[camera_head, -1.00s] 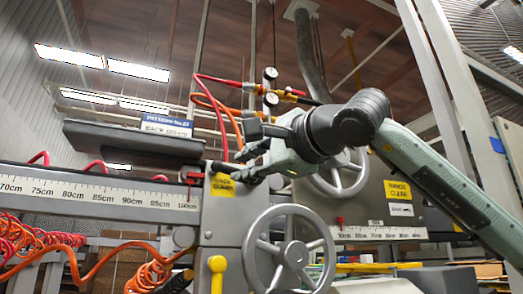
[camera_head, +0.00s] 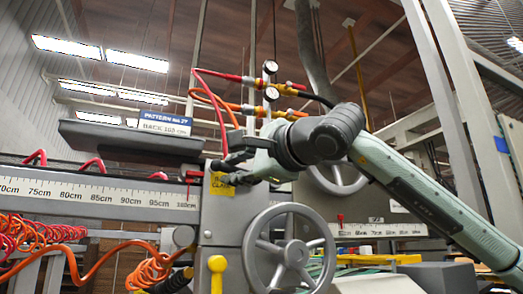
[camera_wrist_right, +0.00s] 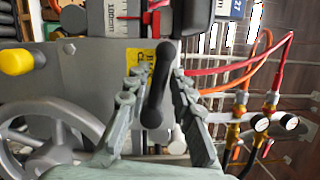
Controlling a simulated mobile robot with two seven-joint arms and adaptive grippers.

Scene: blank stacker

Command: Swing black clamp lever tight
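The black clamp lever (camera_wrist_right: 157,88) stands out from the grey clamp head in the right wrist view. It lies between the two grey-green fingers of my right gripper (camera_wrist_right: 160,78), with a visible gap on each side. In the head view my right gripper (camera_head: 238,160) is at the yellow-labelled clamp head (camera_head: 222,215), with its fingers pointing left. There the lever is dark and largely mixed with the gripper's outline, so contact cannot be told. My left gripper is not in view.
A grey handwheel (camera_head: 288,250) sits just below my right gripper. A yellow knob (camera_head: 217,264) is at its left. Red and orange hoses with gauges (camera_head: 270,68) rise behind the gripper. A scale rail (camera_head: 90,190) and a dark shelf (camera_head: 130,142) extend left.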

